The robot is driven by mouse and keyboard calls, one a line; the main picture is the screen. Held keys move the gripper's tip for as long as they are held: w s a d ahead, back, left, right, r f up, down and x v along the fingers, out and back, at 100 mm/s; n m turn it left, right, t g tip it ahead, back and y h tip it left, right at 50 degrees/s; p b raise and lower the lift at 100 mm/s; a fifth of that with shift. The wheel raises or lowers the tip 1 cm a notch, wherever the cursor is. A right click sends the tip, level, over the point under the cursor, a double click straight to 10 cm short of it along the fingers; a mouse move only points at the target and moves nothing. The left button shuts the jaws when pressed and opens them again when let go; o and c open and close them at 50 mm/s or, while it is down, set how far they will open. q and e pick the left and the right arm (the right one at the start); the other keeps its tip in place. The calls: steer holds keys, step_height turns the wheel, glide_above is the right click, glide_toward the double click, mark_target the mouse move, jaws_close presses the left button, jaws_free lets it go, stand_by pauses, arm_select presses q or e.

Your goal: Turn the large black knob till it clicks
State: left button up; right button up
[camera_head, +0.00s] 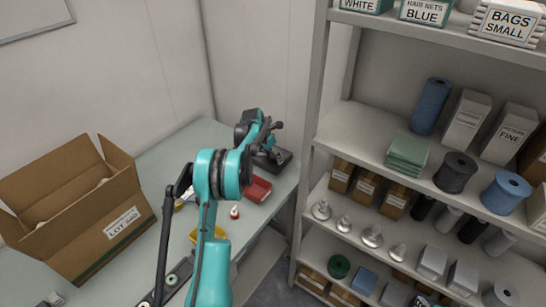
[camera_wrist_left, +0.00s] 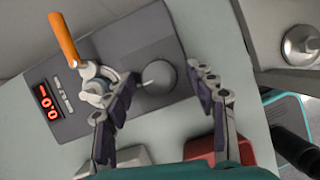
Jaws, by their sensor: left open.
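An orange-handled lever (camera_wrist_left: 64,38) sits on the same device. My left gripper (camera_wrist_left: 163,74) is open, with one finger close to each side of the knob; whether either finger touches it I cannot tell. In the head view the device (camera_head: 277,159) stands at the table's far right corner, partly behind my left gripper (camera_head: 268,128). My right gripper is out of view.
A red box (camera_head: 257,189) and a small white-and-red bottle (camera_head: 234,212) are on the table (camera_head: 160,165) near the device. An open cardboard box (camera_head: 95,215) stands at left. A loaded shelf rack (camera_head: 318,120) stands just right of the table.

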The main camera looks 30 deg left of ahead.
arm_select(q)
steer(key=c, duration=1.2)
steer(key=shift+o, duration=0.2)
steer(key=shift+m, duration=0.3)
steer(key=m+h, duration=0.1)
steer(key=m, duration=0.1)
steer(key=shift+w+a+m+g, duration=0.1)
steer(key=shift+a+m+g, duration=0.05)
steer(key=shift+m+g, duration=0.25)
steer(key=m+h+p, duration=0.1)
steer(key=m, duration=0.1)
steer(key=shift+m+g, duration=0.3)
steer(key=shift+m, duration=0.1)
steer(key=m+g+p, duration=0.1)
steer(key=m, duration=0.3)
steer(key=shift+w+a+h+p, duration=0.1)
steer(key=shift+h+p, duration=0.3)
steer(key=shift+m+g, duration=0.3)
steer(key=shift+m, duration=0.1)
